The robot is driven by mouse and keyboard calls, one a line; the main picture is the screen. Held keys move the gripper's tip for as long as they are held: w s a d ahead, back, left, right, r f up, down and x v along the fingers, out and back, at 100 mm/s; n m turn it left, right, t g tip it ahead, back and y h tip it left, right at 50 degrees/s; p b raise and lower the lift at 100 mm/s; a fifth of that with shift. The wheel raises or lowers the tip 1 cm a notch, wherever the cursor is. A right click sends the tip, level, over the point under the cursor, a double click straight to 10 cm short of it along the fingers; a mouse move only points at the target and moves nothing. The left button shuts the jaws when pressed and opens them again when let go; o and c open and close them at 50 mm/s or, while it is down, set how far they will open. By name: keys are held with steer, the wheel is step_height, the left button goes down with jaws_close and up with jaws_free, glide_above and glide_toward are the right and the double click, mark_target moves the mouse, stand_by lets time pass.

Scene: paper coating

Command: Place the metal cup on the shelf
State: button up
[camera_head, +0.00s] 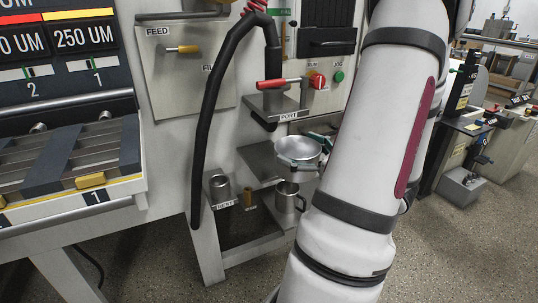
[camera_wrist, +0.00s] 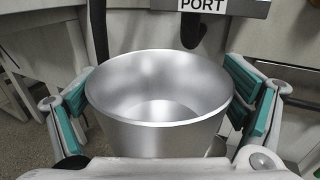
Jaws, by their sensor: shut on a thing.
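The metal cup (camera_head: 298,147) is a wide, open-topped silver vessel, held upright. It fills the middle of the wrist view (camera_wrist: 160,130) and looks empty. My gripper (camera_wrist: 160,95) is shut on it, with teal finger pads on its left and right sides. In the head view my gripper (camera_head: 301,155) is partly hidden behind my arm. A flat metal shelf (camera_head: 257,158) lies below and left of the PORT label, beside the cup. I cannot tell whether the cup touches it.
The port bracket (camera_head: 278,104) with a red lever (camera_head: 278,83) is above. A black hose (camera_head: 212,110) hangs at left.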

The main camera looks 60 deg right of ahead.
steer(key=w+d, duration=0.1)
steer(key=w, duration=0.2)
steer(key=w+d+b, duration=0.1)
steer(key=w+d, duration=0.1)
steer(key=w, duration=0.1)
steer(key=w+d+f+b, duration=0.1)
steer(key=w+d, duration=0.1)
steer(key=w, duration=0.2)
steer(key=shift+d, duration=0.1)
steer(key=shift+w+d+f+b, duration=0.1)
steer(key=shift+w+f+b, duration=0.15)
steer(key=shift+f+b, duration=0.6)
steer(key=shift+w+d+f+b, duration=0.1)
steer(key=shift+w+f+b, duration=0.15)
steer(key=shift+f+b, duration=0.55)
steer(key=shift+f, duration=0.25)
steer(key=shift+f, duration=0.15)
steer(key=o, duration=0.9)
